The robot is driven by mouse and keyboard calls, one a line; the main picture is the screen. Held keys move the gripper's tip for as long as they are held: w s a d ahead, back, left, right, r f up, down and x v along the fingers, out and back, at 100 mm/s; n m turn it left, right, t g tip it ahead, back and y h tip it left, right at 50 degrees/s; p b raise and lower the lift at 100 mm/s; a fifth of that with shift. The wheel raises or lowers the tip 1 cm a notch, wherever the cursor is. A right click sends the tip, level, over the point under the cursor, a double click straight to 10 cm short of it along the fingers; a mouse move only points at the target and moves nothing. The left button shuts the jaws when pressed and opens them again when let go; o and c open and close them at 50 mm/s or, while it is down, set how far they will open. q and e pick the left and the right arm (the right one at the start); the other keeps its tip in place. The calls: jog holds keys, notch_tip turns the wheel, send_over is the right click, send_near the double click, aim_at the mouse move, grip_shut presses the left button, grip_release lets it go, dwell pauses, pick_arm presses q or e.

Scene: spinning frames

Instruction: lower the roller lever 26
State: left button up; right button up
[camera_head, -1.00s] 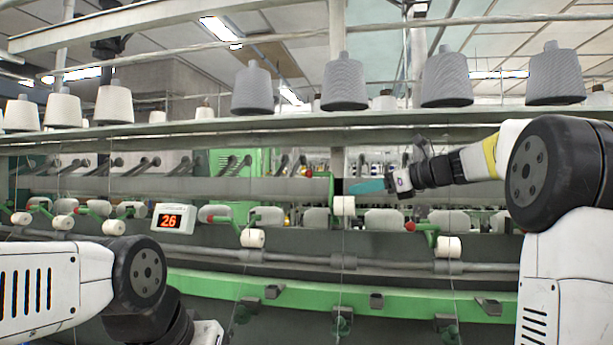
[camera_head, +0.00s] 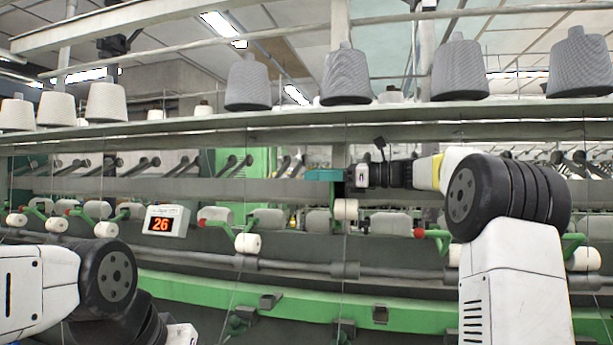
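A display reading 26 (camera_head: 165,221) is on the machine at left centre. Along the machine is a row of green levers with white rollers. One white roller (camera_head: 346,208) near the middle sits higher than its neighbours, with a green arm partly seen beside it. Whether this is lever 26 is not marked. My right gripper (camera_head: 324,176) has teal fingers pointing left, just above and left of that raised roller. The fingers overlap in view, so their opening and any contact are unclear. My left arm is at lower left; its gripper is out of view.
Neighbouring lowered rollers (camera_head: 247,243) hang left and right, some with red knobs (camera_head: 419,233). Grey yarn cones (camera_head: 347,76) stand on the shelf above. A green rail (camera_head: 400,315) and thin threads cross the front of the machine.

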jog(key=shift+x, duration=0.9)
grip_shut()
dwell(0.8)
